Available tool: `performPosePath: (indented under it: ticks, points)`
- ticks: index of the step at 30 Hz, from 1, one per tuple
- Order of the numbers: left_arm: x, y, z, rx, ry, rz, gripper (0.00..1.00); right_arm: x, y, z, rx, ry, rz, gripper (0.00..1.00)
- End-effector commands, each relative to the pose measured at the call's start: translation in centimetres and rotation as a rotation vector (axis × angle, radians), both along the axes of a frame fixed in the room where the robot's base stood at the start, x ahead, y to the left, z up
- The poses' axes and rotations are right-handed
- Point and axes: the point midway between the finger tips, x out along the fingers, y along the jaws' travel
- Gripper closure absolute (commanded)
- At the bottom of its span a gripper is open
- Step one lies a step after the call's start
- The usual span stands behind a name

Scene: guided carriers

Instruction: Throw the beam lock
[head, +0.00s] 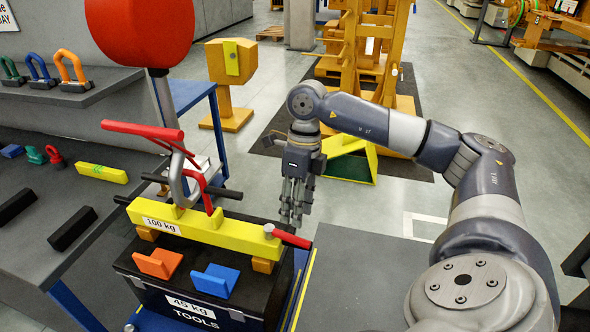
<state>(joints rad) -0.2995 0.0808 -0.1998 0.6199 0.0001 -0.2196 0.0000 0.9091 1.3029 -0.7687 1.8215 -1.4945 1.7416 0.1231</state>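A yellow beam (215,232) marked "100 kg" lies across a black tool box (150,275) at the lower left. A short red lever (292,238) with a silver pivot sits at the beam's right end and points right; it looks like the beam lock. A grey hook (176,180) with red parts is at the middle of the beam. My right gripper (291,218) hangs fingers down just above and behind the red lever, apparently apart from it. Its fingers look close together, but their gap is unclear. My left gripper is out of view.
Orange (158,263) and blue (215,280) blocks lie on the box. A dark bench (50,190) with shackles stands left. A grey surface (350,270) lies right of the box.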

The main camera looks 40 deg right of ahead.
Motion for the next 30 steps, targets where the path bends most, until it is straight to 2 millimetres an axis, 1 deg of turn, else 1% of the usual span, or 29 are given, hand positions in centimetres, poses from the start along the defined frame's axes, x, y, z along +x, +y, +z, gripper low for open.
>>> performPosePath:
  ticks: [1,3,6,10,14,30]
  points:
    - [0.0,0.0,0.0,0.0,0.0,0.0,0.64,0.2,-0.1,1.1,0.002,-0.006,0.0,0.64]
    - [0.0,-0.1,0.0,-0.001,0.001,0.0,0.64,0.3,-0.4,2.4,0.0,-0.004,0.0,0.64]
    - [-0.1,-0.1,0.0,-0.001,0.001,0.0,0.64,0.4,-0.7,3.9,0.001,-0.004,0.0,0.64]
    - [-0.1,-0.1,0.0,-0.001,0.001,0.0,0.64,0.4,-0.9,4.9,0.001,-0.001,0.002,0.64]
    - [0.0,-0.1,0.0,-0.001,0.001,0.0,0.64,0.4,-1.0,5.3,0.001,0.001,0.001,0.64]
    - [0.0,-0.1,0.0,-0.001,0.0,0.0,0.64,0.4,-1.0,5.2,0.0,0.001,0.001,0.64]
